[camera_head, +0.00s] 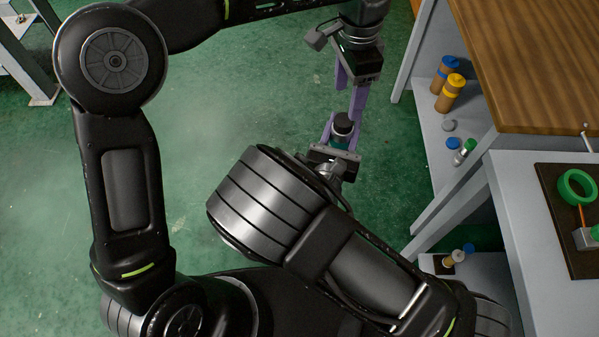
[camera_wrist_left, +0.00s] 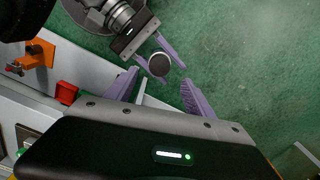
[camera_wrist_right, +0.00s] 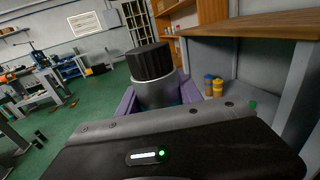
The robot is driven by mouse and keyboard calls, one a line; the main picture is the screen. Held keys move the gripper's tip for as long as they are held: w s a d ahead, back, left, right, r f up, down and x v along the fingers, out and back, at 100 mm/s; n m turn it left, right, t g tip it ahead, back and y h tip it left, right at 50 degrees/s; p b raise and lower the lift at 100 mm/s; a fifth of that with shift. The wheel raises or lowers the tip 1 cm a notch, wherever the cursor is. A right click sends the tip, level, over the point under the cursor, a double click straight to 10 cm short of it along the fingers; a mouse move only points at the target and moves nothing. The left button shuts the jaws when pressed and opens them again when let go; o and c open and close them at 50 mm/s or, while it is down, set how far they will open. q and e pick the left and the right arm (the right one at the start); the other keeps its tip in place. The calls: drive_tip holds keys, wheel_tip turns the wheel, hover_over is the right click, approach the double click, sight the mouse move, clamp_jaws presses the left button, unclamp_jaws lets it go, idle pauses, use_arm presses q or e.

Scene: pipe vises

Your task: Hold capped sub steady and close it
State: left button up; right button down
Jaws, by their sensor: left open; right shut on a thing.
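The capped sub (camera_head: 343,125) stands upright in my right gripper (camera_head: 342,136), with a ribbed black cap on top. In the right wrist view the sub (camera_wrist_right: 156,92) shows a pale ring under the cap and a grey body between the purple fingers, with a little green lower down. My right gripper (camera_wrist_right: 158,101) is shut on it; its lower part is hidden. My left gripper (camera_head: 349,98) is open and empty, above the sub and pointing down. In the left wrist view the cap (camera_wrist_left: 159,64) shows between and beyond the spread left fingers, apart from them.
A wooden-topped bench (camera_head: 530,60) stands at the right, with brown bottles (camera_head: 450,92) on its shelf. Nearer is a grey bench (camera_head: 520,220) with a dark mat (camera_head: 557,225) bearing a green ring (camera_head: 577,187). Open green floor lies left of the grippers.

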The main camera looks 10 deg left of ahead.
use_arm(q)
drive_tip(key=w+a+f+n+t+h, duration=0.1)
drive_tip(key=w+a+f+h, duration=0.15)
drive_tip(key=w+f, duration=0.3)
drive_tip(key=w+a+f+n+h, duration=0.2)
drive_tip(key=w+a+f, duration=0.25)
drive_tip(key=f, duration=0.25)
drive_tip(key=s+a+f+n, duration=0.1)
drive_tip(key=s+f+n, duration=0.15)
drive_tip(key=f, duration=0.45)
drive_tip(key=s+a+f+n, duration=0.1)
drive_tip(key=s+a+f, duration=0.15)
drive_tip(key=f, duration=0.35)
drive_tip(key=s+f+n, duration=0.4)
drive_tip(key=s+f, duration=0.2)
drive_tip(key=s, duration=0.6)
drive_tip(key=s+f+n, duration=0.5)
drive_tip(key=s+f, duration=0.1)
drive_tip(key=s, duration=0.7)
drive_tip(key=shift+a+f, duration=0.2)
drive_tip(key=shift+a, duration=0.15)
drive_tip(key=shift+w, duration=0.1)
